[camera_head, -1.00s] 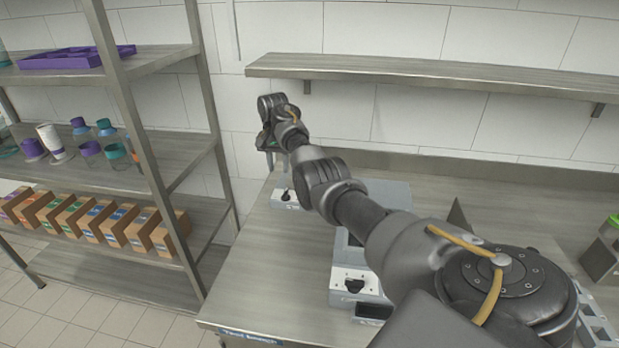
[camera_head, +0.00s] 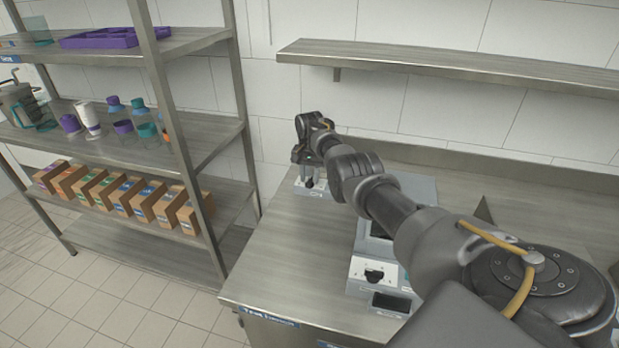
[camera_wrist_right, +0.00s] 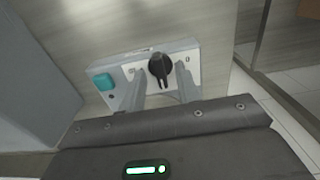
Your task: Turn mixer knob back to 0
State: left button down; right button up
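The control box (camera_wrist_right: 130,80) with a black knob (camera_wrist_right: 160,68) and a teal button (camera_wrist_right: 103,81) fills the middle of the right wrist view. My right gripper (camera_wrist_right: 163,84) is open, with one grey finger on each side of the knob; whether they touch it I cannot tell. In the head view my right gripper (camera_head: 308,178) points down over the small box (camera_head: 300,190) at the back left of the counter and hides most of its knob. My left gripper is not in view.
Another box with a black knob (camera_head: 374,276) stands nearer on the counter (camera_head: 270,270), partly behind my right arm. A wall shelf (camera_head: 430,60) hangs above. A metal rack with cups and cartons (camera_head: 130,195) stands on the left. The counter's front left is clear.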

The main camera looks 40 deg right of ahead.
jog(key=shift+f, duration=0.2)
grip_shut()
